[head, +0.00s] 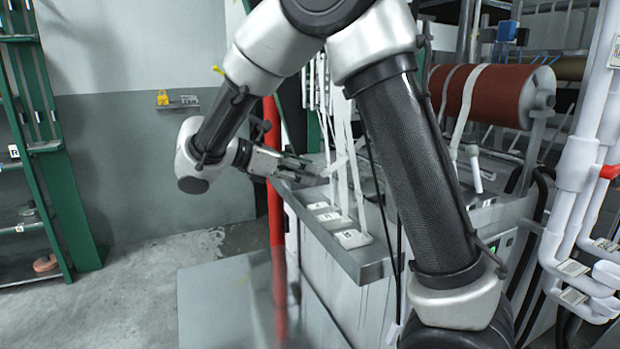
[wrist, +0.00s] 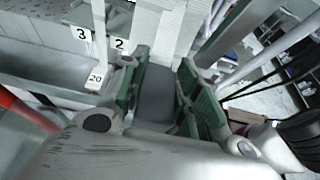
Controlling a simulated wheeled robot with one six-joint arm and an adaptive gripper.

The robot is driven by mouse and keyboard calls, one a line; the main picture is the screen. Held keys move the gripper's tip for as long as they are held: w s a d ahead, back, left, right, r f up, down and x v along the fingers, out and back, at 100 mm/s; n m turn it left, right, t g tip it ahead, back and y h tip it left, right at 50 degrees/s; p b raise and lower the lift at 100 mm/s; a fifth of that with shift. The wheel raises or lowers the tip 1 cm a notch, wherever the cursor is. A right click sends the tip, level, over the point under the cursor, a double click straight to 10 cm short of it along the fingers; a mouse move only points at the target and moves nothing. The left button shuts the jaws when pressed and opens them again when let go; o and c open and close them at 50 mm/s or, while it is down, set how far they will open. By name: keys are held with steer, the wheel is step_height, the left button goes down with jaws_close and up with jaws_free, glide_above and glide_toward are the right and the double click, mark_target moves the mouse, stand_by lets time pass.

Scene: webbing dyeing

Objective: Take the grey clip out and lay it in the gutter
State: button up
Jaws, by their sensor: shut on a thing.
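The grey clip (wrist: 157,97) shows in the wrist view as a dark grey block between the green-padded fingers of my gripper (wrist: 165,85), which is shut on it. White webbing strips (wrist: 165,22) stand right behind the clip; I cannot tell whether they touch it. In the head view my gripper (head: 312,169) is beside the hanging white strips, above the far end of the grey gutter (head: 370,271). The clip cannot be made out there. The gutter (wrist: 45,72) also shows at the left of the wrist view.
Several numbered plates (head: 352,238) sit along the gutter by the strip ends. A red upright pipe (head: 275,225) stands close beside my forearm. A red roller (head: 495,92) and white pipes (head: 575,180) are at the right. The floor at the left is clear.

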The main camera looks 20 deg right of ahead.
steer(key=shift+m+g, duration=0.8)
steer(key=shift+m, duration=0.1)
steer(key=d, duration=0.6)
steer(key=d+r, duration=0.1)
steer(key=d, duration=0.5)
steer(key=s+d+r, duration=0.1)
steer(key=d, duration=0.5)
steer(key=shift+s, duration=0.1)
steer(key=shift+w+d+f+n+t, duration=0.1)
steer(key=shift+w+f+n+t, duration=0.2)
steer(key=shift+n+t, duration=0.1)
steer(key=shift+w+a+f+n+t, duration=0.1)
steer(key=shift+w+a+n+t, duration=0.1)
steer(key=shift+w+n+t, duration=0.3)
step_height(320, 180, up, 19)
steer(key=a, duration=1.1)
steer(key=shift+s, duration=0.3)
